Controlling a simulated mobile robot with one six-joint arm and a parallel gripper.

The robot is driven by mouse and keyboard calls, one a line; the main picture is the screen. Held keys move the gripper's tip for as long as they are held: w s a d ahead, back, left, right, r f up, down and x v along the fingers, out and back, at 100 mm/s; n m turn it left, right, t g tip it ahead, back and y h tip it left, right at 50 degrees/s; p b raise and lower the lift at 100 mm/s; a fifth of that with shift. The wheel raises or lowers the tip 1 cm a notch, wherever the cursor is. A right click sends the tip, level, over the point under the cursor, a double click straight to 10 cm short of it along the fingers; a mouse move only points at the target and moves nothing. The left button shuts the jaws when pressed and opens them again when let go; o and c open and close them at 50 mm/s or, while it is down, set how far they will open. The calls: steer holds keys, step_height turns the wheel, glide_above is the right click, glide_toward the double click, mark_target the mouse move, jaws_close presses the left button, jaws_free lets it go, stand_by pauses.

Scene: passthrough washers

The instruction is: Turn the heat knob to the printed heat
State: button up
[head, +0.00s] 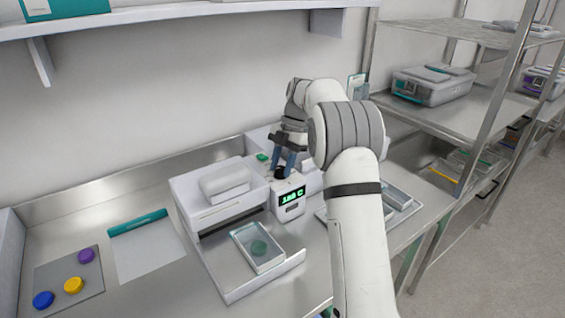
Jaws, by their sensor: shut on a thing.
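The white heat unit (291,207) stands on the steel bench, with a dark display (292,197) showing green digits that look like "188 C", though they are small. A dark knob (282,173) sits on top of the unit. My gripper (283,168) points down from above and is shut on the knob, with its bluish fingers on either side. The knob's pointer and marks are hidden or too small to make out. No printed heat is legible in this view; a small teal-edged card (357,87) stands behind my arm.
A white machine (215,194) with a tray holding a clear dish (258,249) is left of the unit. A clipboard sheet (146,250) and a grey mat (66,288) with coloured caps lie further left. Another tray (398,205) is right, partly behind my arm. A shelf overhangs above.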

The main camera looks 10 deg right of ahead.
stand_by(0.4)
steer(key=o, duration=1)
steer(key=v, duration=0.7)
steer(key=shift+w+d+r, duration=0.2)
steer(key=shift+r, duration=0.1)
